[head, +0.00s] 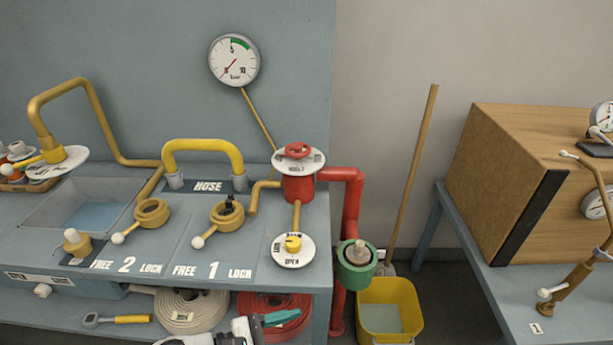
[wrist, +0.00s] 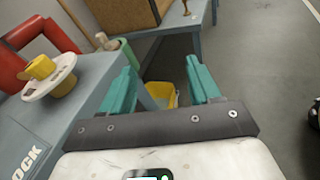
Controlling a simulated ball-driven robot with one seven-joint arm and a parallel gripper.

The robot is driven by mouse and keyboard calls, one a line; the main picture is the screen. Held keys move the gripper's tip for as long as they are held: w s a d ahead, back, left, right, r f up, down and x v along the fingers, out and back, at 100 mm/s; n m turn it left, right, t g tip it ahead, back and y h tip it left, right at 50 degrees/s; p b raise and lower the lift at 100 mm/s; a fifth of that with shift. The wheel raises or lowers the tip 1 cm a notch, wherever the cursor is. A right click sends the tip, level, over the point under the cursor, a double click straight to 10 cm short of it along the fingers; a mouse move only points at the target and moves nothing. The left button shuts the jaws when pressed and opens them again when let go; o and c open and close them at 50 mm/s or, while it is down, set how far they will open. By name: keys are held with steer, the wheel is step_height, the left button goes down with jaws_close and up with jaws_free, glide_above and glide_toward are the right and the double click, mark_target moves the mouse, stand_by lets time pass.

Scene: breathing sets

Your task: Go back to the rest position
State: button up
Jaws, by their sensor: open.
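My gripper (wrist: 162,88) shows in the wrist view with its two teal fingers spread apart and nothing between them. In the head view only a small part of my gripper (head: 270,319) shows, low in the picture in front of the bench's lower shelf. In the wrist view the yellow bucket lies beyond and below the gap between the fingers, not touched. The bench edge with the white disc and yellow knob (wrist: 40,68) is to the left of the fingers.
The blue bench (head: 110,240) carries two yellow ring couplings, a red valve (head: 298,152) and a yellow hose (head: 203,147). A yellow bucket (head: 402,292) and a wooden handle (head: 410,180) stand right of it. A second table (head: 465,250) holds a wooden box (head: 520,165). Open floor (wrist: 255,90) lies right.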

steer(key=s+d+f+m+g+y, duration=0.2)
steer(key=d+f+m, duration=0.15)
steer(key=d, duration=0.45)
steer(key=s+d+f+m+g+y, duration=0.2)
steer(key=d+f+m, duration=0.15)
steer(key=d, duration=0.45)
steer(key=s+d+f+m+g+y, duration=0.2)
steer(key=d+f+m, duration=0.15)
steer(key=d, duration=0.55)
steer(key=s+d+f+m+y, duration=0.35)
steer(key=s+d+m, duration=0.2)
steer(key=s, duration=0.25)
steer(key=s+r+m+t+y, duration=0.1)
steer(key=s+r+m+y, duration=0.3)
steer(key=s, duration=0.5)
steer(key=shift+a+r+m+y, duration=0.25)
steer(key=shift+r+m+y, duration=0.2)
steer(key=shift+y, duration=0.2)
